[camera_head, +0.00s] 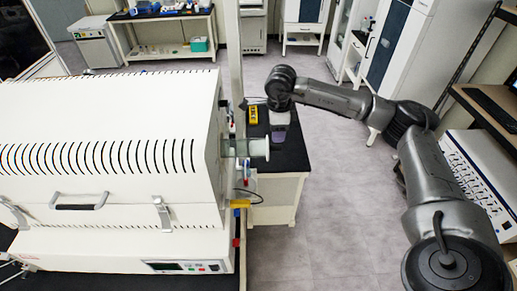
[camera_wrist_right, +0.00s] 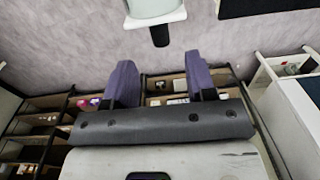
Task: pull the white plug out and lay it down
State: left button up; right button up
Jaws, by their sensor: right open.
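A pale tube end with a whitish plug-like end piece (camera_head: 258,148) sticks out from the right side of the white furnace (camera_head: 120,150). In the right wrist view a white rounded part (camera_wrist_right: 153,12) with a short dark stub (camera_wrist_right: 160,36) shows at the top edge, ahead of my fingers; it appears to be this same end. The gripper and the white part are apart. My left gripper is not seen.
A black-topped bench (camera_head: 290,155) stands below my right gripper, with a yellow object (camera_head: 252,114) on it. A yellow fitting (camera_head: 240,204) sits by the furnace's side. Open floor (camera_head: 345,210) lies right of the bench.

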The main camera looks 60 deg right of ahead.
aim_at(276, 149)
jog(key=shift+f+b, duration=0.4)
jog(key=shift+f, duration=0.25)
notch_tip(276, 149, down, 8)
jog(key=b, duration=0.5)
jog(key=shift+r, duration=0.25)
jog(key=c, duration=0.5)
grip_shut()
jog(key=shift+d, duration=0.1)
